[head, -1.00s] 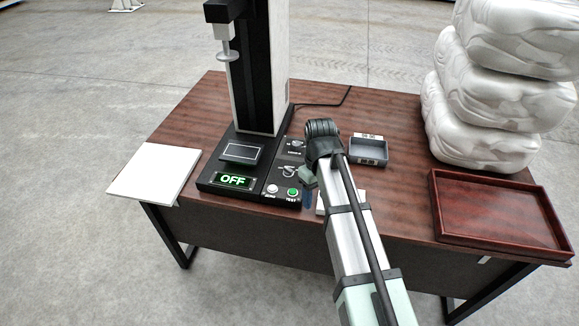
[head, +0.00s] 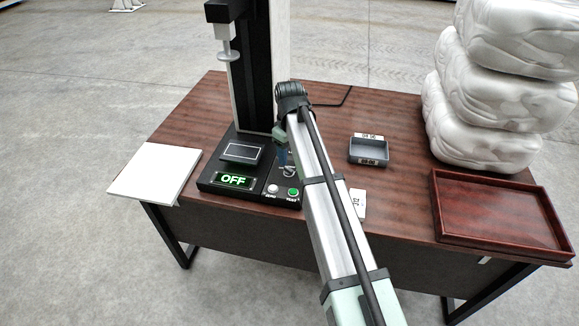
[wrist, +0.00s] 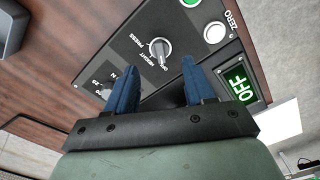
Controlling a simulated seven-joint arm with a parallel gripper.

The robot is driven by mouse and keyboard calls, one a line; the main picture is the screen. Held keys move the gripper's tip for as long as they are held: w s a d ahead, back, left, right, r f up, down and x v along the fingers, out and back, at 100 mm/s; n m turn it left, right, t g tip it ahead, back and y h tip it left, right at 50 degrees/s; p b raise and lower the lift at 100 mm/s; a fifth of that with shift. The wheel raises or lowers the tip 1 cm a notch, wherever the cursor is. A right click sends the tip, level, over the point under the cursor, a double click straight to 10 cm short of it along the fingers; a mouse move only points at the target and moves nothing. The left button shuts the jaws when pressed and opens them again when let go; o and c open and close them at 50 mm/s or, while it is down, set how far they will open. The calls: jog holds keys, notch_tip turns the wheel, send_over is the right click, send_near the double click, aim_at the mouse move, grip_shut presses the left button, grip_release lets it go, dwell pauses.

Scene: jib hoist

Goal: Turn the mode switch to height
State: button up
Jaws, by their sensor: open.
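The mode switch (wrist: 158,48) is a grey knob on the black panel, with OFF, HEIGHT and PRESS labels around it in the wrist view. Its pointer appears to be at the OFF side. The green display (wrist: 240,84) reads OFF; it also shows in the head view (head: 233,180). My gripper (wrist: 160,66) is open and empty. Its two blue fingers are spread to either side of the switch's position in the picture, apart from the knob. In the head view my gripper (head: 283,157) is over the panel and my arm hides part of the controls.
A white zero button (head: 272,188) and green test button (head: 293,192) sit beside the switch. The tall column (head: 250,70) rises behind. A grey tray (head: 368,150), red-brown tray (head: 497,210), white board (head: 155,172) and stacked white bundles (head: 490,100) are around.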

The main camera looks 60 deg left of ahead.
aim_at(290, 169)
jog(key=shift+f, duration=3.2)
grip_shut()
